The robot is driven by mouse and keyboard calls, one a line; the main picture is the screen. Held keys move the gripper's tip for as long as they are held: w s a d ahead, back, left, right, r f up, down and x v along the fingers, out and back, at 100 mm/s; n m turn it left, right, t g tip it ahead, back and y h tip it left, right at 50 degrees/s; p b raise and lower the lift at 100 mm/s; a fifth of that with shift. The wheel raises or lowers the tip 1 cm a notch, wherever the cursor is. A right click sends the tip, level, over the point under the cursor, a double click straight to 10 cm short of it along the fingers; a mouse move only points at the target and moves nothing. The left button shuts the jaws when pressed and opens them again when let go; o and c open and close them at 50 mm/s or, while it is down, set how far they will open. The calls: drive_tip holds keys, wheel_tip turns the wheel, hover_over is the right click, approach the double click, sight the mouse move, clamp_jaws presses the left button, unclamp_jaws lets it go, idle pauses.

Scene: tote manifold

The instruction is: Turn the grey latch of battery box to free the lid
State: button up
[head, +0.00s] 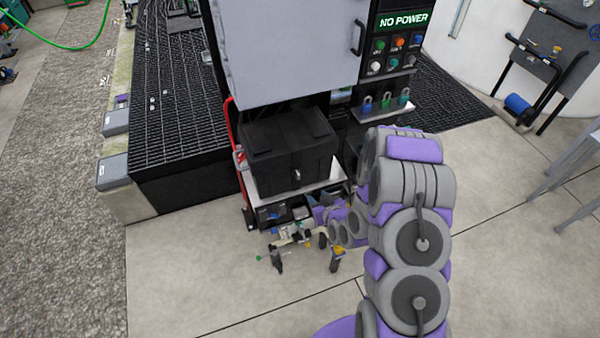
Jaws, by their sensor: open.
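The battery box (288,150) is a black case with a closed lid, resting on a light shelf under the grey cabinet. Its small grey latch (297,175) shows on the front face, near the middle. My gripper (306,262) is in front of and below the box, with its dark fingers spread apart. It appears open and empty, apart from the latch. My arm reaches in from the lower right and covers the area right of the box.
The grey cabinet (290,50) overhangs the box. A control panel (398,45) reading "NO POWER" and a small shelf (385,112) with several coloured padlocks stand at right. A red bent bar or hose (236,150) runs along the box's left. The floor in front is clear.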

sight(299, 174)
drive_tip(key=shift+s+a+f+t+p, duration=0.1)
drive_tip(key=shift+s+a+t+p, duration=0.15)
drive_tip(key=shift+t, duration=0.25)
drive_tip(key=shift+w+f, duration=0.1)
drive_tip(key=shift+w, duration=0.05)
drive_tip(key=b+x, duration=0.4)
drive_tip(key=b, duration=0.7)
drive_tip(key=shift+w+a+f+b, duration=0.2)
drive_tip(key=shift+w+b, duration=0.1)
drive_tip(key=shift+b, duration=0.1)
drive_tip(key=shift+w+f+b, duration=0.1)
drive_tip(key=shift+w+b, duration=0.05)
drive_tip(key=shift+b, duration=0.75)
drive_tip(key=b, duration=0.5)
drive_tip(key=shift+w+f+b, duration=0.1)
drive_tip(key=shift+w+b, duration=0.2)
drive_tip(key=shift+b, duration=0.1)
drive_tip(key=b+x, duration=0.1)
drive_tip(key=x, duration=1)
drive_tip(key=shift+w+a+b, duration=0.15)
drive_tip(key=shift+w+b, duration=0.2)
drive_tip(key=shift+b, duration=0.05)
drive_tip(key=shift+c, duration=0.3)
